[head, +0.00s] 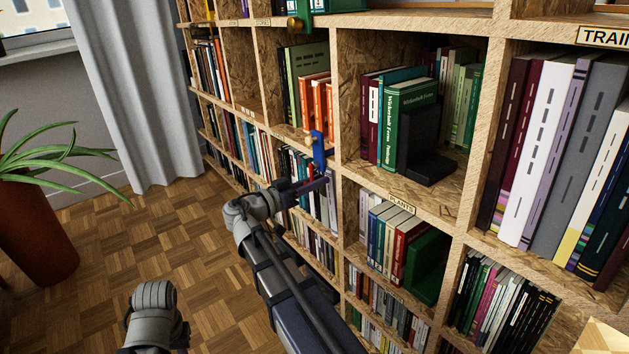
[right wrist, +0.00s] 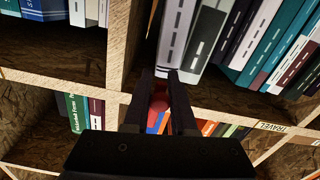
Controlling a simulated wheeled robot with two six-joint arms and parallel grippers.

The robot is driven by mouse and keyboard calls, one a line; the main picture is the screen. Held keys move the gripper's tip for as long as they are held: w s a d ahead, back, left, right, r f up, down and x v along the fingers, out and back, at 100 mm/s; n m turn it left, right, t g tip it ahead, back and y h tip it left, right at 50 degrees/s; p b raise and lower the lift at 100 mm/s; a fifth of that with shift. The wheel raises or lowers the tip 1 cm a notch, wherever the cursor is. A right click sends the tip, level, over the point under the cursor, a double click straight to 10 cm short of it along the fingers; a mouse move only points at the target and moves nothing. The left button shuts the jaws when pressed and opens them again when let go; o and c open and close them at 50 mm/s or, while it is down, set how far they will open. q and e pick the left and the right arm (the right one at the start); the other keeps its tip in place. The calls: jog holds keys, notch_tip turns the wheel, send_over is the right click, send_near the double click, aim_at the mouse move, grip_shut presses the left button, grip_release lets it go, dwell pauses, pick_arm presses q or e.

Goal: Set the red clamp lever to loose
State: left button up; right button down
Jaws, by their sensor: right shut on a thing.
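The blue clamp (head: 318,150) sits on the front of the shelf wall near an upright board, below several orange books. My right gripper (head: 324,184) is just below it in the head view, its fingers pointing at the shelf. In the right wrist view the red clamp lever (right wrist: 158,102) lies between the dark fingers of the right gripper (right wrist: 162,76), which is shut on it. A little of the blue clamp body shows just below the lever there. My left gripper is not in view.
Shelf compartments full of books surround the right gripper. A dark bookend (head: 430,155) stands by green books to the right. A brass knob (head: 294,24) on a green part sticks out above. A potted plant (head: 35,225) stands left; the parquet floor (head: 150,240) between is clear.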

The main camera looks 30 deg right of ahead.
jog(key=c, duration=0.8)
grip_release()
jog(key=shift+o, duration=0.2)
jog(key=a, duration=0.8)
jog(key=shift+s, duration=0.3)
jog(key=s+a+f+n+y+p, duration=0.3)
jog(key=s+a+f+n+y, duration=0.3)
jog(key=a+f+n+y, duration=0.4)
jog(key=s+a+f+n+g+y+p, duration=0.1)
jog(key=s+a+f+n+y, duration=0.3)
jog(key=a, duration=0.4)
jog(key=s+a+f+n+g+y+p, duration=0.1)
jog(key=s+a+f+n+y+p, duration=0.15)
jog(key=s+a+n, duration=0.35)
notch_tip(320, 180, up, 38)
jog(key=w+a+m+p, duration=0.1)
jog(key=m+p, duration=0.1)
jog(key=p, duration=3.5)
jog(key=shift+w+r, duration=0.15)
